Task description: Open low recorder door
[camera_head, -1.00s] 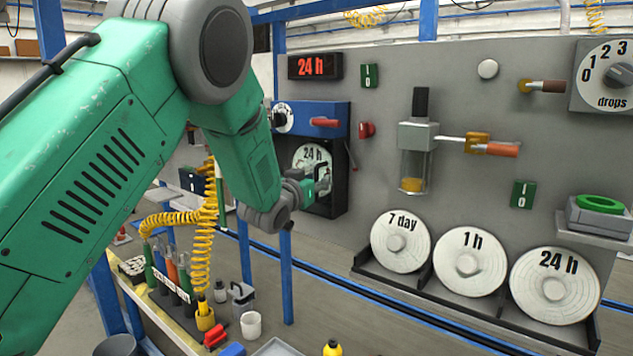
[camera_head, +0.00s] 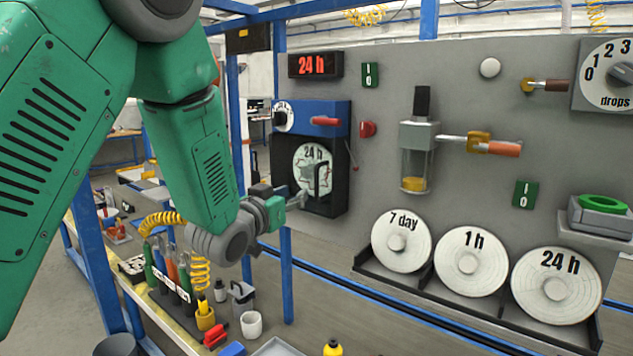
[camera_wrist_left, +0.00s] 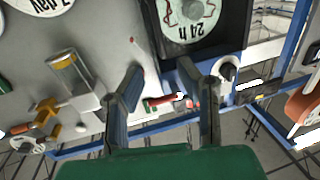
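The recorder (camera_head: 281,165) is mounted on the left part of the grey panel, with a blue upper section and a black lower section. Its lower door (camera_head: 340,185) looks closed, with a white "24 h" dial (camera_head: 312,155) and a dark handle on it. My left gripper (camera_head: 298,196) is just left of and in front of the door's lower part, apparently apart from it. In the left wrist view, the left gripper (camera_wrist_left: 160,72) has its fingers spread and nothing between them; the dial (camera_wrist_left: 190,22) appears inverted beyond. My right gripper is not in view.
A red handle (camera_head: 325,121) projects from the recorder's blue section. A red button (camera_head: 367,129) is to its right. Spare discs (camera_head: 470,262) stand in a rack at lower right. A bench below holds bottles and a white cup (camera_head: 251,324). A blue post (camera_head: 287,275) rises below the recorder.

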